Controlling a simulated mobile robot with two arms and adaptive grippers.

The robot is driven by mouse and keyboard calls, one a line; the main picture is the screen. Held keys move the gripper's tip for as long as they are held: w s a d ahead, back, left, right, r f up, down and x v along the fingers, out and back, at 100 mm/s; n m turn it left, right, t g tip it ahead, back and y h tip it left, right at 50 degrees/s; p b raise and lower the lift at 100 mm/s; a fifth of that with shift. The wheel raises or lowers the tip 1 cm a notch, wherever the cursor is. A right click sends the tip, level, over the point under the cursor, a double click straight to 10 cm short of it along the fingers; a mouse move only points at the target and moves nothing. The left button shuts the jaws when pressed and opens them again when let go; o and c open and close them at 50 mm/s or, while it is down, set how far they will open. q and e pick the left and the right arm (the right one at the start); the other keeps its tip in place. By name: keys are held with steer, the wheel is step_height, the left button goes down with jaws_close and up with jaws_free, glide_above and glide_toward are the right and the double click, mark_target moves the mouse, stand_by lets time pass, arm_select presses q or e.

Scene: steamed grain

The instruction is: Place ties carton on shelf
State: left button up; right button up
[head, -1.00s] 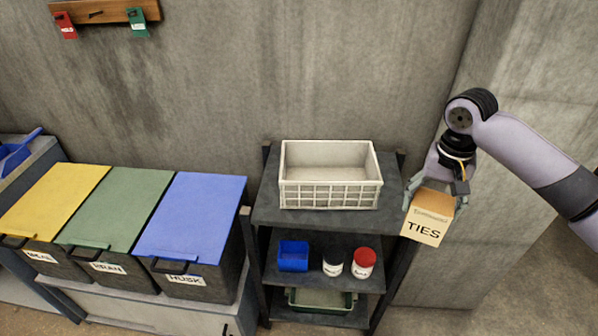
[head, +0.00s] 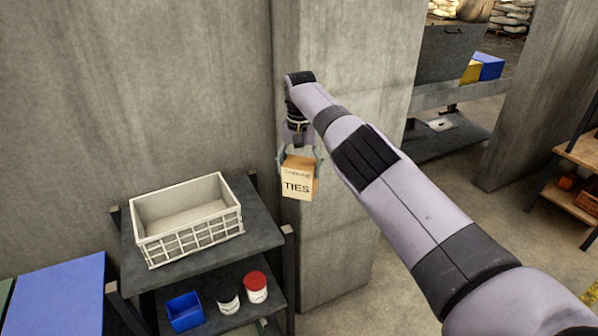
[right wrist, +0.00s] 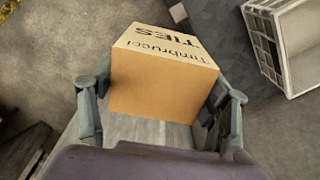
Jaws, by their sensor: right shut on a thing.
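The ties carton (head: 298,182) is a small tan box with "TIES" printed on its face. My right gripper (head: 300,160) is shut on it and holds it in the air, to the right of the shelf. In the right wrist view the carton (right wrist: 165,80) sits between the two fingers of the gripper (right wrist: 162,105), its printed side at the top. The dark metal shelf (head: 262,238) stands at the lower left against the concrete wall. My left gripper is not in view.
A white crate (head: 190,244) stands on the shelf's top board; it also shows in the right wrist view (right wrist: 262,45). A concrete pillar (head: 345,225) stands behind the carton.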

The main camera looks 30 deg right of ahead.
steer(key=shift+w+r, duration=0.15)
steer(key=shift+r, duration=0.25)
steer(key=shift+a, duration=0.1)
steer(key=shift+a+r, duration=0.1)
steer(key=shift+a, duration=0.1)
stand_by(0.3)
steer(key=shift+d, duration=0.1)
steer(key=shift+a+r, duration=0.1)
steer(key=shift+a, duration=0.35)
steer(key=shift+n, duration=0.3)
steer(key=shift+w+a, duration=0.1)
steer(key=shift+a, duration=0.1)
